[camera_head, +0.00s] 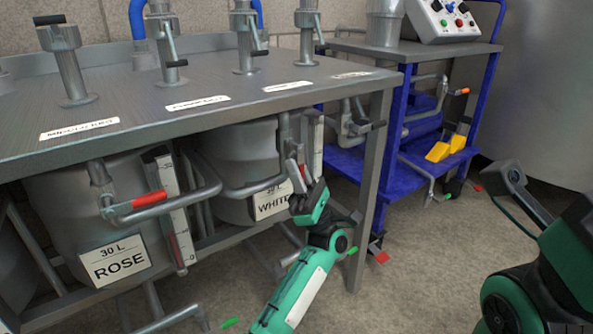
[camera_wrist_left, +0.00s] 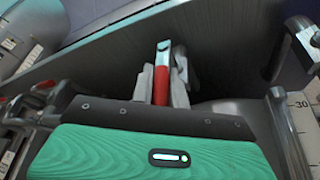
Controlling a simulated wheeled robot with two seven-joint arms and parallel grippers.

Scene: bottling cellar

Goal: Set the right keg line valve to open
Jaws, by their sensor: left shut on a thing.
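Two kegs hang under the steel counter: the ROSE keg (camera_head: 95,215) on the left and the WHITE keg (camera_head: 238,165) on the right. My left gripper (camera_head: 299,178) is at the front right of the WHITE keg, shut on the red-gripped lever of the right keg line valve. In the left wrist view this red lever (camera_wrist_left: 161,84) stands between the two grey fingers (camera_wrist_left: 163,88). In the head view the fingers mostly hide the lever. The left valve's red handle (camera_head: 149,199) is in front of the ROSE keg. Part of my right arm shows at right, without visible fingertips.
White level scales stand beside the kegs, one left of my left gripper (camera_head: 180,215). Taps stand on the counter (camera_head: 215,118) above. A blue cart (camera_head: 393,180) with an orange-handled lever and a control box (camera_head: 440,20) stands to the right.

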